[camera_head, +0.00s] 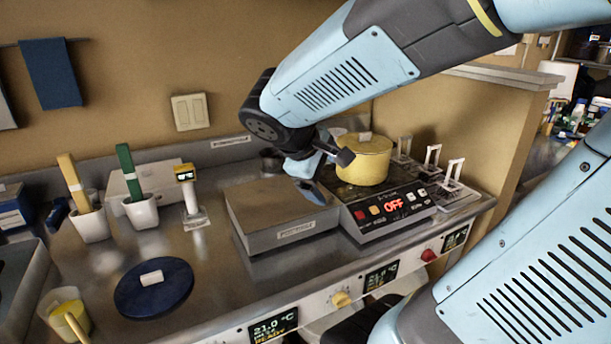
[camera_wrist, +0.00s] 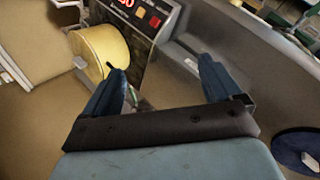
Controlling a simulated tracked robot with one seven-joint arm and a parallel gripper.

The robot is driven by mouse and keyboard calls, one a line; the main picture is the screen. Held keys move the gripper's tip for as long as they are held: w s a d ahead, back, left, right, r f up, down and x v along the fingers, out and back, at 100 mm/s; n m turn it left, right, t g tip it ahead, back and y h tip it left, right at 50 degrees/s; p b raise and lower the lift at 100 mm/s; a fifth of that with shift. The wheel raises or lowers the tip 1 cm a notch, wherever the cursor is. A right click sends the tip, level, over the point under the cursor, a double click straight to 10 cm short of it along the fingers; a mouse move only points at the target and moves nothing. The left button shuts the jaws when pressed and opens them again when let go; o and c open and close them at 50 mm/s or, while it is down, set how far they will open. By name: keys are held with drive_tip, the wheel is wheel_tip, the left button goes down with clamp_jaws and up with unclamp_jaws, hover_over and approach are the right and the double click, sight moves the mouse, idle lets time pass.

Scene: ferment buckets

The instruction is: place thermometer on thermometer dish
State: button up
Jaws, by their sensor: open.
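A device with a yellow head, a small dark display and a white stem, which looks like the thermometer (camera_head: 187,186), stands upright on a small pale base (camera_head: 196,219) left of the metal box. I cannot tell whether that base is the thermometer dish; no other dish is clearly marked. My gripper (camera_head: 325,160) is to the right of the thermometer, over the back of the worktop beside the yellow pot. In the wrist view my gripper (camera_wrist: 163,80) has its two fingers spread with nothing between them. The thermometer is not clear in the wrist view.
The yellow pot (camera_head: 363,168) sits on a hot plate (camera_head: 395,212) reading OFF. A low metal box (camera_head: 280,208) stands beside it. Two white cups (camera_head: 140,212) (camera_head: 90,224) hold green and yellow-handled tools. A dark blue lid (camera_head: 153,300) lies front left. Bare worktop lies between lid and box.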

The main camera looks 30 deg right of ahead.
drive_tip(key=s+a+r+m+t+y, duration=0.2)
drive_tip(key=s+a+r+m+y, duration=0.1)
drive_tip(key=s+a+m+y, duration=0.2)
drive_tip(key=shift+a+r+m+t+y, duration=0.35)
drive_tip(key=shift+a+m+y, duration=0.35)
drive_tip(key=shift+a+y, duration=0.25)
